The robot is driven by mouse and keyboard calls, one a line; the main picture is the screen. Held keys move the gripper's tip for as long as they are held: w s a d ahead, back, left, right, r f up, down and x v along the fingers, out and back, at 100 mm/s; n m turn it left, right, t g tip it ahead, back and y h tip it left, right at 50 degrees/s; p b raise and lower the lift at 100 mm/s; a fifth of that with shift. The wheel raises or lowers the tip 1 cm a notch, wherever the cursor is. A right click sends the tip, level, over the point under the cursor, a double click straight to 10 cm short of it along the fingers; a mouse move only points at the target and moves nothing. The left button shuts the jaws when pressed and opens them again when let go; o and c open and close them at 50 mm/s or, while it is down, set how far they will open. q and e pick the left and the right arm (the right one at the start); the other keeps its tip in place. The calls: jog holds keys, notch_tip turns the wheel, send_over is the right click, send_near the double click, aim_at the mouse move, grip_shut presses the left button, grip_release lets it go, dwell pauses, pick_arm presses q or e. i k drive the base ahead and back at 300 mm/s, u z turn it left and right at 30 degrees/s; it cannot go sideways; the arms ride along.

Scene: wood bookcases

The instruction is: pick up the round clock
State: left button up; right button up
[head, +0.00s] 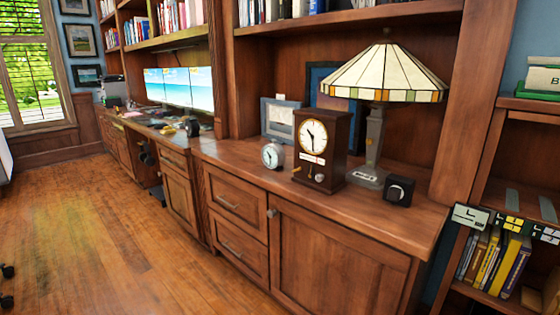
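A small round clock (271,154) with a pale face and a silver-grey rim stands upright on the wooden counter (240,155), left of centre. Just right of it stands a dark wooden box-shaped clock (323,150) with a white round dial and a small pendulum below. A narrow gap seems to part the two clocks at the counter. The round clock's front is unobstructed. Neither of my grippers shows in the head view.
A stained-glass lamp (385,73), a small black box (400,191) and picture frames (279,118) stand around the clocks. Monitors (178,88) sit farther left on the counter. A bookshelf (497,258) stands at right. The wooden floor (90,235) is mostly clear at left.

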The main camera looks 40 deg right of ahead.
aim_at(278, 152)
jog(key=z, duration=1.75)
jog(key=i, duration=0.5)
jog(key=z, duration=0.05)
